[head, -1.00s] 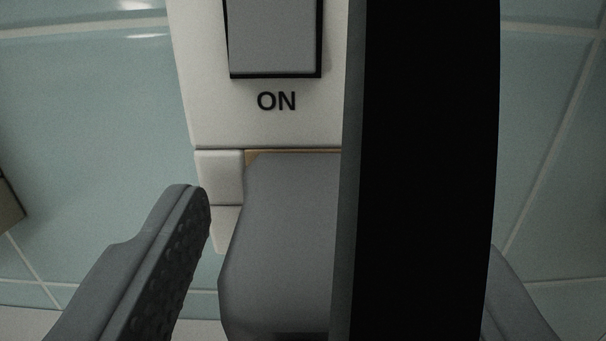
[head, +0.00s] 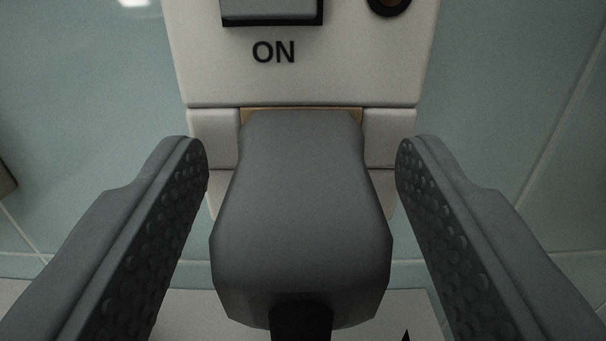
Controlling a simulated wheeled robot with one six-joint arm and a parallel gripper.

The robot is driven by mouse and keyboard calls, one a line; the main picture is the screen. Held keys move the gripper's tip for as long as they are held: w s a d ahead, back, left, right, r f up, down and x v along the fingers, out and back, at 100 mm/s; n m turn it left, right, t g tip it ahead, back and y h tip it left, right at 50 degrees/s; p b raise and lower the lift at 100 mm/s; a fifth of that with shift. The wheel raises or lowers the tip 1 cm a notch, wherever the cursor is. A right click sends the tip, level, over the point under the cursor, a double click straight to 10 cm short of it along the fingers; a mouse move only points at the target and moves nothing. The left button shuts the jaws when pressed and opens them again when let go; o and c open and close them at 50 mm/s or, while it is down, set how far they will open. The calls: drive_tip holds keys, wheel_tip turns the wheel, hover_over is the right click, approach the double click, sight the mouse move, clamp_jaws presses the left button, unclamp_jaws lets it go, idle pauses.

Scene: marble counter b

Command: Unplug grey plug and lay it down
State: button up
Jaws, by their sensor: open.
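The grey plug (head: 302,205) sits in the lower part of a white socket unit (head: 215,85), its far end against the unit. A black cord (head: 300,322) leaves its near end at the bottom of the view. My gripper (head: 302,165) is open, with one finger to the left and one to the right of the plug. Visible gaps separate both fingers from the plug's sides. The plug's underside and any pins are hidden.
The unit has a grey switch (head: 268,10) above the word ON, and a dark round part (head: 388,5) at upper right. Pale blue tiles (head: 90,130) lie behind. A light surface (head: 190,315) shows below.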

clamp_jaws()
drive_tip(key=shift+s+f, duration=0.15)
drive_tip(key=shift+s, duration=1.35)
drive_tip(key=shift+s+f, duration=0.1)
drive_tip(key=shift+s, duration=1.35)
